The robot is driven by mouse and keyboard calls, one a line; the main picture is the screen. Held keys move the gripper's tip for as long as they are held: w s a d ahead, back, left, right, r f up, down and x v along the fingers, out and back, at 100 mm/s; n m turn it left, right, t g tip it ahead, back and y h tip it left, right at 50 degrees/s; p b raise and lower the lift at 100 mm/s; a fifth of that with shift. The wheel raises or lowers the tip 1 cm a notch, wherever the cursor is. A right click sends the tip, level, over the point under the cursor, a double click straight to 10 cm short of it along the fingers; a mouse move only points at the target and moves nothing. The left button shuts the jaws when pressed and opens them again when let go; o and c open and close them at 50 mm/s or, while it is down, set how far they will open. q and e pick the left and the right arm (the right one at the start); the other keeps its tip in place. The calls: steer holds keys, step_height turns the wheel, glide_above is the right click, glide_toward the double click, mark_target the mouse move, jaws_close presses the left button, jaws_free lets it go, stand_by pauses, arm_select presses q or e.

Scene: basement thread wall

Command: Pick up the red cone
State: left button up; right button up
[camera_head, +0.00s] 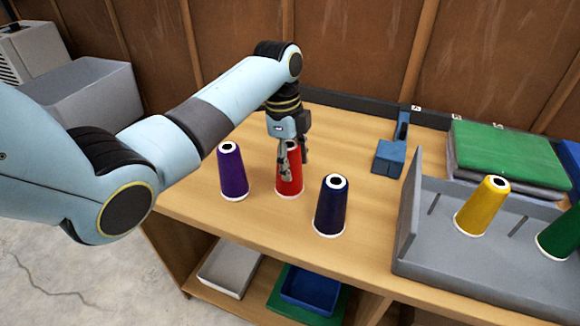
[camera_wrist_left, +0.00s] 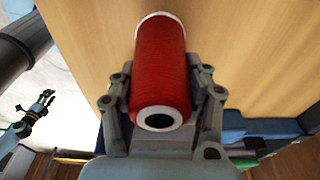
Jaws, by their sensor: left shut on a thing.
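The red cone (camera_head: 289,182) stands upright on the wooden table, between a purple cone (camera_head: 232,170) and a dark blue cone (camera_head: 330,207). My left gripper (camera_head: 291,163) reaches down from above and is shut on the red cone, with a finger on either side of it. In the left wrist view the red cone (camera_wrist_left: 160,70) lies between the two fingers (camera_wrist_left: 162,97), its white-rimmed top hole toward the palm. My right gripper (camera_wrist_left: 45,103) shows small at the left of the left wrist view, with its fingers apart.
A grey tray (camera_head: 470,280) at the right holds a yellow cone (camera_head: 482,206) and a green cone (camera_head: 562,236). A blue tool (camera_head: 389,158) and folded green cloth (camera_head: 508,155) lie behind. A grey bin (camera_head: 90,95) stands at the left.

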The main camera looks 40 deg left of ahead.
mark_target(292, 145)
arm_select(q)
steer(key=shift+r, duration=0.1)
step_height(292, 145, up, 4)
steer(key=shift+w+r, duration=0.1)
steer(key=w+d+r+b, duration=0.1)
steer(key=w+d+r, duration=0.4)
steer(key=d, duration=0.5)
steer(key=shift+w+d+r, duration=0.15)
steer(key=shift+d+r, duration=0.05)
steer(key=shift+r, duration=0.6)
